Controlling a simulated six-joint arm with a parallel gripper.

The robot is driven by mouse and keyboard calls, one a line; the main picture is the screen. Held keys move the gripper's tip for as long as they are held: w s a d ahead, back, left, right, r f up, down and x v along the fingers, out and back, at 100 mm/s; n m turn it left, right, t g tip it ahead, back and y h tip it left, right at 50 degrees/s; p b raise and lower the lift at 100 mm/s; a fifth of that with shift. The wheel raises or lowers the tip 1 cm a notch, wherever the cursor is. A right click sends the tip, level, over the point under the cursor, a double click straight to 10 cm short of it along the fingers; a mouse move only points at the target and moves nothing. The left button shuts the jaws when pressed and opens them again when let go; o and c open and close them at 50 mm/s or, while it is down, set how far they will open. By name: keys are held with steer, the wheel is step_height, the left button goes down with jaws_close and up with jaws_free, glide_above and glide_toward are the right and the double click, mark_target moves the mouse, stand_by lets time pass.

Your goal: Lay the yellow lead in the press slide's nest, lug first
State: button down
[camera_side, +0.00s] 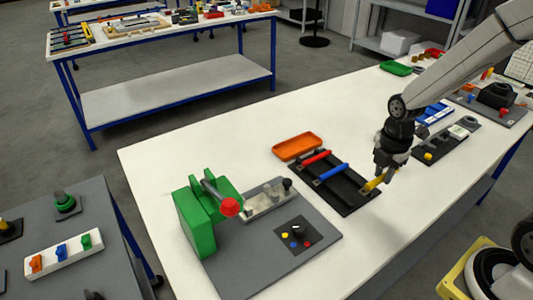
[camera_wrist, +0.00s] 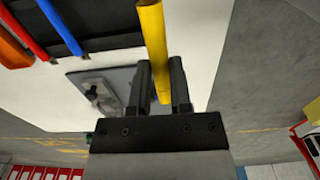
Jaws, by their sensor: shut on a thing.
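The yellow lead (camera_wrist: 153,38) is between the fingers of my gripper (camera_wrist: 161,88), which is shut on it. In the side view the yellow lead (camera_side: 372,184) shows below my gripper (camera_side: 384,172), at the right end of the black rack (camera_side: 338,196). I cannot tell whether it still touches the rack. The press (camera_side: 200,214) is green with a red-knobbed lever and stands on a grey plate. Its pale slide (camera_side: 262,203) lies right of the green frame. The nest is too small to make out, and the lead's lug is not clear.
A red lead (camera_side: 316,158) and a blue lead (camera_side: 331,173) lie in the rack. An orange tray (camera_side: 297,146) is behind it. A dark panel with coloured buttons (camera_side: 296,235) is in front of the slide. White table is clear left of the tray.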

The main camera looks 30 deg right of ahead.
steer(key=s+r, duration=0.2)
steer(key=s, duration=0.3)
steer(key=shift+s+a+r, duration=0.25)
steer(key=shift+s+a, duration=0.15)
steer(key=shift+w, duration=0.1)
stand_by(0.4)
steer(key=w+a, duration=0.4)
steer(key=w, duration=0.3)
steer(key=w+a, duration=0.3)
steer(key=w, duration=0.4)
steer(key=w+a+f, duration=0.1)
steer(key=w+a, duration=0.8)
steer(key=a, duration=0.4)
steer(key=shift+w+a, duration=0.25)
steer(key=shift+w, duration=0.1)
steer(key=shift+f, duration=0.35)
